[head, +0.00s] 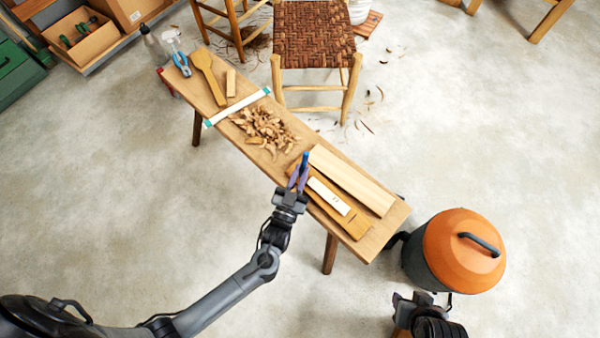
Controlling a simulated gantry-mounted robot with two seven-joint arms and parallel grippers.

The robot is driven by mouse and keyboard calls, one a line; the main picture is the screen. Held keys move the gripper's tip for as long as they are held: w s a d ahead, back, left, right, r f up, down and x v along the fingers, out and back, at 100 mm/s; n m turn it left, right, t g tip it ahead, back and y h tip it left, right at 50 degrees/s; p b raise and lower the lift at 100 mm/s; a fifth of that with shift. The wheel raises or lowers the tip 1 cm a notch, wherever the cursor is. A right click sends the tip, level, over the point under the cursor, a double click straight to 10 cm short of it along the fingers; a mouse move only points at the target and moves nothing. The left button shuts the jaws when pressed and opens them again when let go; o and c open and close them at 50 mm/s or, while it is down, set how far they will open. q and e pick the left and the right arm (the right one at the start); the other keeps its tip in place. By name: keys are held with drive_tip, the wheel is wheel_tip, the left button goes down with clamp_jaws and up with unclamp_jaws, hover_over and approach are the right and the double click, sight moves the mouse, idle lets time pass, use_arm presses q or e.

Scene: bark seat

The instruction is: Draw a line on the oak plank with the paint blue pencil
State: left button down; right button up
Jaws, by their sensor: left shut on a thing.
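My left gripper (299,177) is shut on a blue pencil (305,158), held roughly upright at the near edge of the bench. Its tip and any contact with the wood are too small to tell. Just right of the gripper, a honey-brown plank (354,226) lies on the bench with a small pale strip (328,195) on it. A paler, longer plank (350,180) lies beside it. I cannot tell for sure which one is oak. My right gripper (418,298) is at the lower right, off the bench by the orange-lidded bin; its fingers are unclear.
A woven chair (314,35) stands behind. The orange-lidded bin (463,250) stands at the bench's right end.

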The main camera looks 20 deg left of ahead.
use_arm(q)
drive_tip(key=shift+w+d, duration=0.1)
drive_tip(key=shift+w, duration=0.1)
drive_tip(key=shift+w+d, duration=0.25)
drive_tip(key=shift+w, duration=0.35)
drive_tip(key=shift+w+d+f+b, duration=0.1)
drive_tip(key=shift+w+b, duration=0.2)
drive_tip(key=shift+b, duration=0.05)
drive_tip(key=shift+f, duration=0.3)
idle(0.4)
